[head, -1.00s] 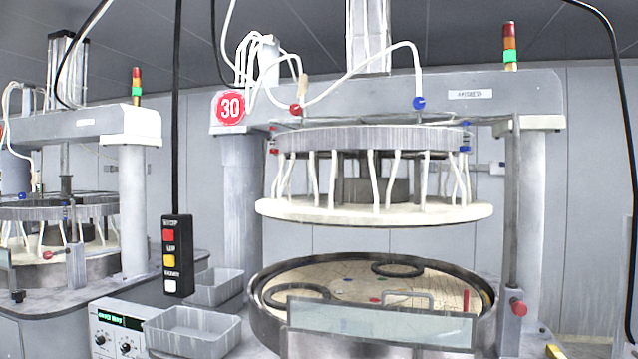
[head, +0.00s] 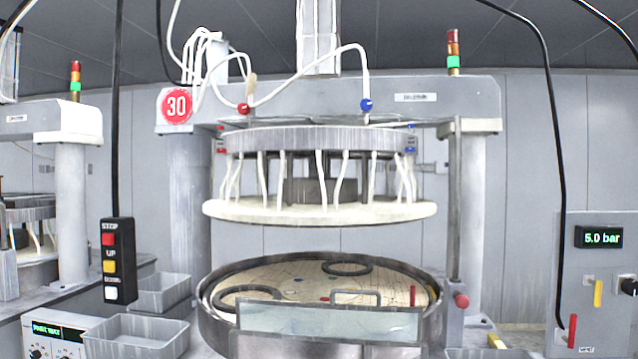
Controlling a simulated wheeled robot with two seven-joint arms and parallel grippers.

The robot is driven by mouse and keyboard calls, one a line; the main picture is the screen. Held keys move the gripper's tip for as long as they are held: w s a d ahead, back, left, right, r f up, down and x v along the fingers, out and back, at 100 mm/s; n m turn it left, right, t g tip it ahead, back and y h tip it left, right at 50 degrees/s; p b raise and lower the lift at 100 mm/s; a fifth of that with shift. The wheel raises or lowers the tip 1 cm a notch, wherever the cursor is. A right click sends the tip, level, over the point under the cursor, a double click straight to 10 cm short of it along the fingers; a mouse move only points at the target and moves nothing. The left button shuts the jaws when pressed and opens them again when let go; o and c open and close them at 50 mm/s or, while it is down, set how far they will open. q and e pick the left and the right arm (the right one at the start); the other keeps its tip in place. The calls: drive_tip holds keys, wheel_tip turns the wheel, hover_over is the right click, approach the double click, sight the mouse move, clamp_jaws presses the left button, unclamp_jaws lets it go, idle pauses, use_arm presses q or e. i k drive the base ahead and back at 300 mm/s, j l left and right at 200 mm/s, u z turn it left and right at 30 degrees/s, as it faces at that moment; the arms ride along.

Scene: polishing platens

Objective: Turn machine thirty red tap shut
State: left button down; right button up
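Machine thirty carries a round red sign with 30 (head: 177,105) on the left of its grey beam. A blue tap (head: 366,105) sits further right at the end of another hose. Smaller red and blue fittings show at the sides of the raised upper platen (head: 320,209). Neither of my grippers is in view.
The lower platen's basin (head: 215,322) has a clear panel (head: 330,322) in front. A button pendant (head: 117,260) hangs on a cable at the left, near two grey bins (head: 140,335). Another cable hangs at the right, before a panel reading 5.0 bar (head: 599,238).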

sight(243, 109)
drive_tip(key=i+l, duration=0.25)
drive_tip(key=i, duration=0.25)
drive_tip(key=i+l, duration=0.2)
drive_tip(key=i, duration=0.3)
